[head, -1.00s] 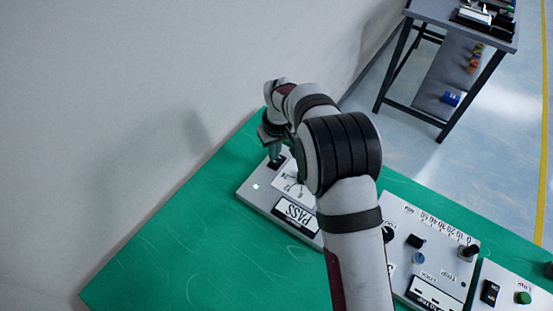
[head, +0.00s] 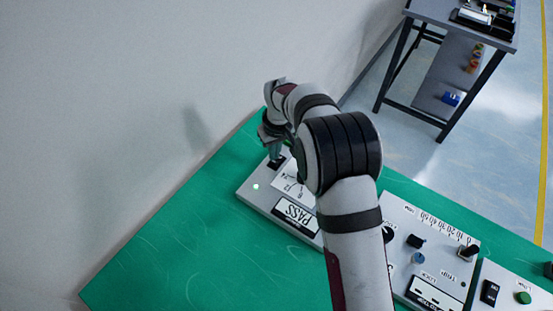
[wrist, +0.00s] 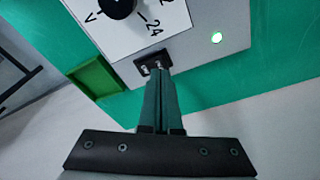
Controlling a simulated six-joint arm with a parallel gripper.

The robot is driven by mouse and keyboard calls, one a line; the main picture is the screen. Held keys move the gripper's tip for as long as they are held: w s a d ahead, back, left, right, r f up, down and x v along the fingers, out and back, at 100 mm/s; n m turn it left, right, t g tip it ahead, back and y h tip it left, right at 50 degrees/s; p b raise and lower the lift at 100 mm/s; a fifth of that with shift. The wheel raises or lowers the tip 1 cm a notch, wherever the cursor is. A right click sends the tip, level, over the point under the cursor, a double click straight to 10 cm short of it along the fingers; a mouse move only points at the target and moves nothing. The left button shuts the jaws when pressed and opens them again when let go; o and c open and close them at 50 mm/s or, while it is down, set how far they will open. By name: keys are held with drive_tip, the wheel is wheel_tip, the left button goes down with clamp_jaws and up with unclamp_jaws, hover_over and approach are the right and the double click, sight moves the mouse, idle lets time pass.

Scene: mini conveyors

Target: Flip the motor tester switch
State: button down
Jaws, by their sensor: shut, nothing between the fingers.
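The motor tester (head: 246,197) is a light grey panel on the green bench, with a PASS display (head: 296,215). Its small black switch (wrist: 144,68) is at the panel edge in the wrist view, with metal parts showing on it. My gripper (wrist: 157,75) has its two dark green fingers together, with the tips right at the switch and partly covering it. I cannot tell whether they touch. In the head view my gripper (head: 275,155) points down at the panel's far end. My arm hides part of the panel.
A black dial knob (wrist: 122,5) with printed numbers is close to the switch. Other panels with knobs (head: 418,241) and a green button (head: 523,297) stand to the right. The green bench (head: 170,265) is clear at the left, beside a wall.

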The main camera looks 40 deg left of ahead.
sight(274, 162)
drive_tip(key=shift+f, duration=0.9)
idle(0.7)
drive_tip(key=shift+r, duration=3.55)
drive_tip(key=s+d+r+m, duration=0.3)
drive_tip(key=d+r, duration=0.1)
drive_tip(key=d, duration=0.5)
drive_tip(key=s+d+r+m, duration=0.2)
drive_tip(key=d+r+m, duration=0.2)
drive_tip(key=d, duration=0.5)
drive_tip(key=s+d+r+m, duration=0.3)
drive_tip(key=d+r, duration=0.2)
drive_tip(key=d, duration=0.4)
drive_tip(key=s+d+f+m, duration=0.1)
drive_tip(key=s+d+m, duration=0.2)
drive_tip(key=s, duration=0.4)
drive_tip(key=s+d+f+m+g, duration=0.1)
drive_tip(key=s+d+m, duration=0.3)
drive_tip(key=s, duration=0.4)
drive_tip(key=shift+s+d+f+m, duration=0.2)
drive_tip(key=shift+d+f+m, duration=0.15)
drive_tip(key=shift+d, duration=0.1)
